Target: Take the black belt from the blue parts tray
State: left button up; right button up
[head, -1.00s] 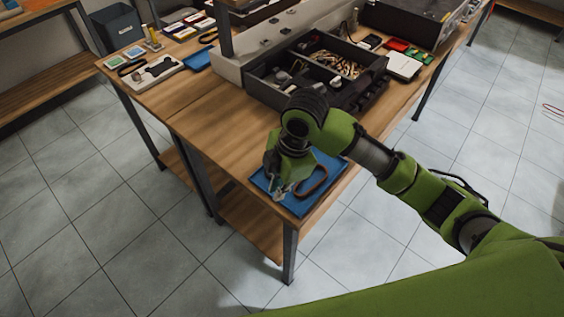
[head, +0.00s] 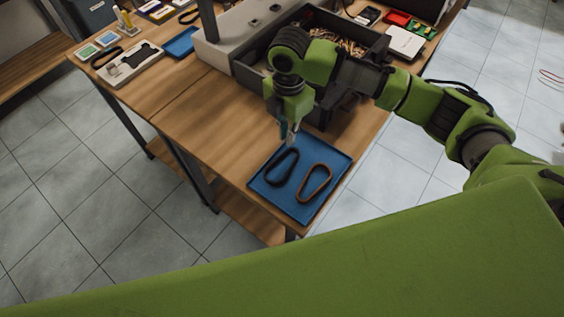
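The blue parts tray (head: 329,157) lies at the near right corner of the wooden table. The black belt (head: 281,169), a narrow loop, lies in the left part of the tray. A brown belt (head: 315,183) lies to its right, apart from it. My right gripper (head: 289,140) points down just behind the black belt, near its far end. Its fingertips are small and dark, so I cannot tell whether they are apart or touching the belt. My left gripper is not in view.
A dark compartmented box (head: 246,77) with small parts stands behind my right gripper. A second blue tray (head: 181,43), a white holder (head: 130,64) and another black loop (head: 106,57) lie at the back left. The table left of the tray is clear.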

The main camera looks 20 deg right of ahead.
aim_at(287, 150)
jog(key=shift+w+f, duration=0.2)
jog(key=shift+f, duration=0.35)
jog(key=shift+w+f, duration=0.15)
jog(key=shift+f, duration=0.35)
notch_tip(287, 150, down, 5)
jog(key=shift+r+p, duration=0.2)
jog(key=shift+p, duration=0.7)
jog(key=shift+d+f, duration=0.1)
jog(key=shift+f, duration=0.25)
jog(key=shift+r, duration=0.1)
grip_shut()
